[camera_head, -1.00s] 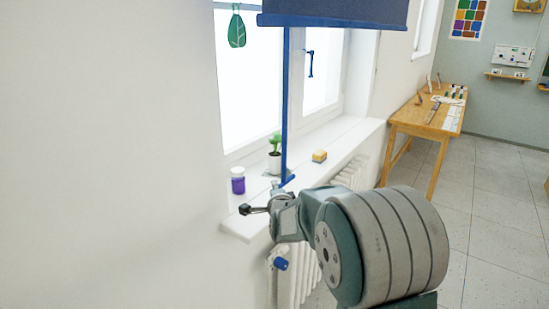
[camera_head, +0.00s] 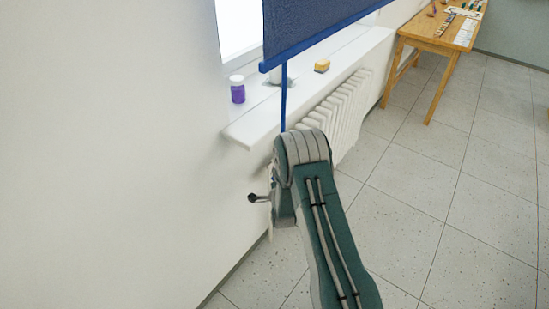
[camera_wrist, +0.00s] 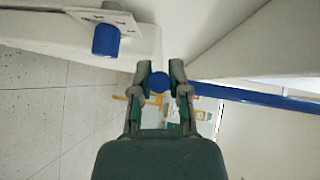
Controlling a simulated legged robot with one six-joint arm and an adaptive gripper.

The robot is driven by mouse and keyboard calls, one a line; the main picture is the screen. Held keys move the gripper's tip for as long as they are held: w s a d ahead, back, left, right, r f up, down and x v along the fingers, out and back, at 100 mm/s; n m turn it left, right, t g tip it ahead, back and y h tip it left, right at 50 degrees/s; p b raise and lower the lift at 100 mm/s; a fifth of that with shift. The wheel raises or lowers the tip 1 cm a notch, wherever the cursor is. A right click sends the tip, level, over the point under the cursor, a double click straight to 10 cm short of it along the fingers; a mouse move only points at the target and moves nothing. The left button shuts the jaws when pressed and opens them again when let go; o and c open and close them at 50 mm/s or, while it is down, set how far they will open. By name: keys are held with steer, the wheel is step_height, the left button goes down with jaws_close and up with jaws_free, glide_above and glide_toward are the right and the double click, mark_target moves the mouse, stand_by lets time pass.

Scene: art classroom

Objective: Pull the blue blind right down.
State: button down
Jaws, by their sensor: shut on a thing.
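The blue blind (camera_head: 310,22) hangs at the top of the head view, with a lighter blue bottom bar (camera_head: 330,37). The bar crosses in front of the plant pot on the sill. A thin blue pull rod (camera_head: 284,92) hangs from the bar and passes behind my arm. In the wrist view the rod (camera_wrist: 260,97) runs off to the right. My gripper (camera_wrist: 160,76) is shut on the rod's round blue end (camera_wrist: 158,84). In the head view my arm hides the gripper and the rod's lower end.
The white sill (camera_head: 258,125) bears a purple jar (camera_head: 237,88) and a yellow sponge-like block (camera_head: 322,65). A white radiator (camera_head: 340,112) stands below it. A wooden table (camera_head: 440,44) stands farther back; the right floor is clear.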

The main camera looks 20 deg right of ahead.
step_height(320, 180, down, 21)
steer(key=shift+d, duration=0.2)
steer(key=shift+s+f, duration=0.1)
steer(key=shift+s, duration=0.05)
steer(key=c, duration=0.6)
jaws_free()
steer(key=shift+f, duration=0.15)
steer(key=shift+r, duration=0.2)
steer(key=s+a+r, duration=0.1)
steer(key=s, duration=1)
steer(key=shift+s+a+r, duration=0.25)
steer(key=shift+a, duration=0.05)
